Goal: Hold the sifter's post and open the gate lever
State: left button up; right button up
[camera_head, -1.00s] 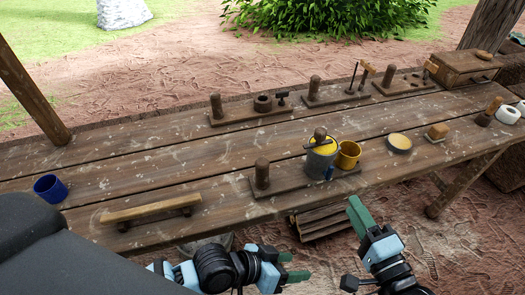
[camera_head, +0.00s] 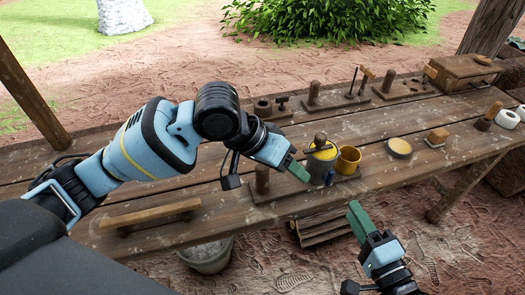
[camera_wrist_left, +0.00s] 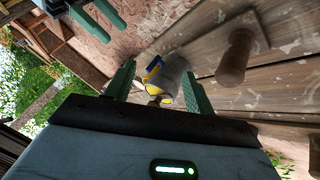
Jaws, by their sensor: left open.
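A wooden post (camera_head: 262,180) stands upright on a base plank (camera_head: 290,190) near the table's front edge. On the same plank stands a grey can with a yellow top (camera_head: 322,163), with a dark knob above it and a small blue part low on its front, perhaps the lever. My left gripper (camera_head: 298,169) is open and empty, between post and can in the picture. In the left wrist view the can (camera_wrist_left: 170,78) shows between its fingers, apart from them, and the post (camera_wrist_left: 237,57) is to the right. My right gripper (camera_head: 360,220) is empty in front of the table; its fingers (camera_wrist_left: 103,16) look parted.
A yellow cup (camera_head: 348,160) stands right of the can. A round dish (camera_head: 399,148) and a small wooden block (camera_head: 437,136) lie further right. A wooden bar (camera_head: 150,214) is at front left. More planks with posts (camera_head: 314,92) line the back.

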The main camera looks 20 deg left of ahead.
aim_at(262, 175)
pick_arm(q)
jog(key=a+n+g+y, duration=0.1)
jog(key=y, duration=0.1)
jog(key=w+a+n+g+y, duration=0.1)
jog(key=a, duration=0.1)
jog(key=w+a+n+y, duration=0.1)
jog(key=y, duration=0.1)
jog(key=shift+w+a+g+y, duration=0.15)
jog(key=shift+a+g+y, duration=0.15)
jog(key=shift+a+g, duration=0.1)
jog(key=shift+w+a+f+n+g+y, duration=0.15)
jog(key=shift+a+f+n+g+y, duration=0.15)
jog(key=shift+a+n+y, duration=0.3)
jog(key=shift+f, duration=3.9)
grip_shut()
